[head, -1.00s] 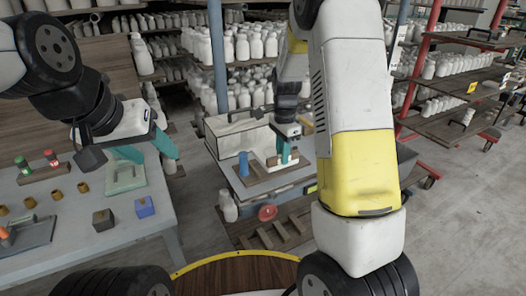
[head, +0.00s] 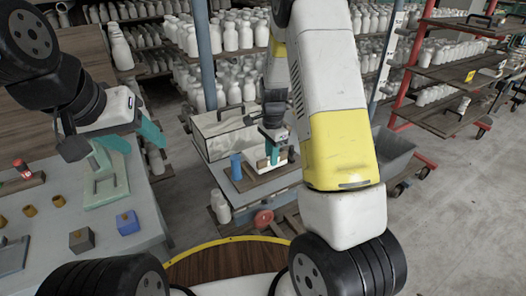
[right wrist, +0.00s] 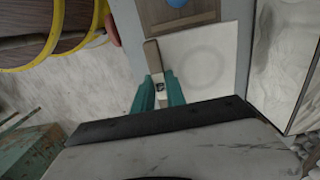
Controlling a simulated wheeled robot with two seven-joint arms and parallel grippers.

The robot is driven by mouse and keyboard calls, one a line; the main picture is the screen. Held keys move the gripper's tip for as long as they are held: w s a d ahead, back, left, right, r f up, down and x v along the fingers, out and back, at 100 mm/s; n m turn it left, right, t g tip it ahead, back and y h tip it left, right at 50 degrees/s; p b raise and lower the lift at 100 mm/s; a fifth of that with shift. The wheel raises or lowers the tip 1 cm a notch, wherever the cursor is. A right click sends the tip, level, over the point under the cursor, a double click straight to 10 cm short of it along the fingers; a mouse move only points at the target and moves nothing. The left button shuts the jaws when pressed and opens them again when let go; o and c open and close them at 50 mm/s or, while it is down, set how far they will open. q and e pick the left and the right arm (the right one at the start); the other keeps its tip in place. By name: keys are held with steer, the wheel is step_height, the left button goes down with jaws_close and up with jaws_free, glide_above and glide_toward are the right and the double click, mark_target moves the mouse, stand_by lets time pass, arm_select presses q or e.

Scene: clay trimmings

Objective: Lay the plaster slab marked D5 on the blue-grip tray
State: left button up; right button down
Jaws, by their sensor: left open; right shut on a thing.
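The blue-grip tray is a brown wooden board (head: 244,183) with an upright blue grip (head: 236,166), on a low stand in the head view. Its edge shows at the top of the right wrist view (right wrist: 187,14), with part of the blue grip (right wrist: 177,3). My right gripper (head: 279,156) is shut on the raised bar of a white slab (right wrist: 200,58) with a faint ring. A small dark mark on the bar is too small to read. My left gripper (head: 131,141) is open and empty above the left table.
A pale green tray-like piece (head: 106,188), a blue block (head: 127,223) and a dark block (head: 82,240) stand on the left table. A white case (head: 222,130) is behind the wooden tray. Shelves of white bottles fill the back.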

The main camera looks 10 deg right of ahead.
steer(key=shift+f, duration=1.7)
steer(key=shift+f, duration=0.1)
steer(key=c, duration=1.4)
jaws_free()
steer(key=shift+o, duration=0.2)
step_height(320, 180, up, 12)
steer(key=s+a+r+n+t+y, duration=0.1)
steer(key=s+r+n+t, duration=0.2)
steer(key=s+r+n, duration=0.4)
steer(key=s+a+r+n+t+y, duration=0.1)
steer(key=s+r+n+t, duration=0.2)
steer(key=s+r+n, duration=0.4)
steer(key=s+r, duration=0.4)
steer(key=s, duration=0.6)
steer(key=shift+s+r+n, duration=0.2)
steer(key=shift+r+n, duration=0.1)
steer(key=shift+r, duration=0.05)
